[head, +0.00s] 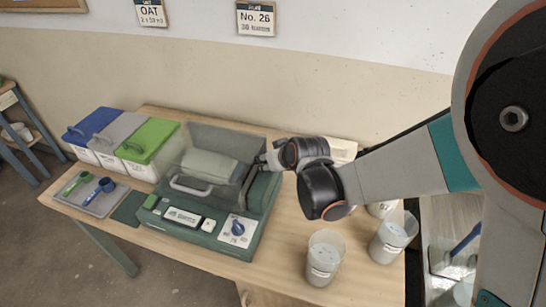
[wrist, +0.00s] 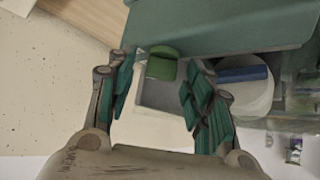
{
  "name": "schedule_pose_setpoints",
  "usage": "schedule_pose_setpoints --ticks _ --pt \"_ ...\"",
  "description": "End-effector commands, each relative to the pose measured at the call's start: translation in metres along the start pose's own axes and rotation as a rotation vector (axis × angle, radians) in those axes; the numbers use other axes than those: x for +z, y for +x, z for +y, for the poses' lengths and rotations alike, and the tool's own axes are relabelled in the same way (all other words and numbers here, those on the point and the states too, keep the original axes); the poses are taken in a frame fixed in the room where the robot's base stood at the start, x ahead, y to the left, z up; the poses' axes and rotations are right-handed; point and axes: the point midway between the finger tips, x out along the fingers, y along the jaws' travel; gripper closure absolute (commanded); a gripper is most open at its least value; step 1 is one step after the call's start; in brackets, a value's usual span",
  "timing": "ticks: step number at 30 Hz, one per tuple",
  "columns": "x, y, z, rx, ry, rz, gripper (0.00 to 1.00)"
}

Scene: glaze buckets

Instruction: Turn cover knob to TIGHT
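A green machine (head: 205,238) with a raised see-through cover (head: 232,142) stands on the table in the head view. A small blue knob (head: 238,228) sits on a white label plate at its front right; its lettering is too small to read. My gripper (head: 262,162) is at the right side of the cover, away from the blue knob and partly hidden. In the wrist view my gripper (wrist: 160,78) has its fingers apart. A small rounded green piece (wrist: 161,65) shows between the fingertips; I cannot tell whether it is the cover knob or whether the fingers touch it.
Two cups (head: 324,258) (head: 393,238) stand at the table's front right, below my arm. Bins with blue, grey and green lids (head: 148,140) stand at the left. A tray with scoops (head: 92,193) lies in front of them.

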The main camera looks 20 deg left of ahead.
Motion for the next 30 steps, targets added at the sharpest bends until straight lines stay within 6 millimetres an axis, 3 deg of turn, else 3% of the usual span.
schedule_pose_setpoints --ticks 13,30 --pt "-0.001 0.000 0.003 -0.067 -0.064 0.000 0.52" --pt "-0.004 0.001 0.011 -0.385 -0.383 0.001 0.52"
